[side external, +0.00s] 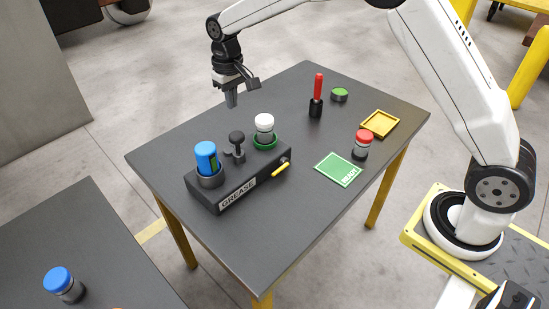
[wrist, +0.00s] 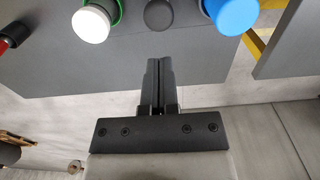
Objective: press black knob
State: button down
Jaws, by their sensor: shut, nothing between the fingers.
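The black knob (side external: 237,139) stands upright on a dark box labelled GREASE (side external: 237,192), between a blue-capped canister (side external: 206,156) on the left and a white-capped canister (side external: 264,124) in a green ring on the right. In the wrist view the knob (wrist: 159,15) shows as a dark round top at the upper edge, between the white cap (wrist: 91,25) and the blue cap (wrist: 235,14). My gripper (side external: 231,101) is shut and empty. It points down above the table's far side, beyond the knob and apart from it. In the wrist view its fingers (wrist: 158,68) are together.
On the table (side external: 248,245) stand a red-handled tool (side external: 317,95), a red-capped canister (side external: 362,144), a green card (side external: 339,169), a yellow tray (side external: 380,124) and a small green-topped cup (side external: 340,95). A yellow lever (side external: 280,169) sticks out from the box. Another blue-capped canister (side external: 62,283) stands on the second table.

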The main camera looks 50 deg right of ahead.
aim_at(237, 134)
jog(key=shift+r, duration=1.15)
jog(key=shift+r, duration=0.1)
notch_tip(237, 134, up, 3)
jog(key=shift+d+r, duration=0.1)
jog(key=shift+d, duration=0.05)
dwell(0.4)
notch_tip(237, 134, down, 14)
jog(key=shift+f, duration=0.1)
dwell(0.9)
jog(key=shift+f, duration=1.85)
jog(key=shift+s, duration=0.1)
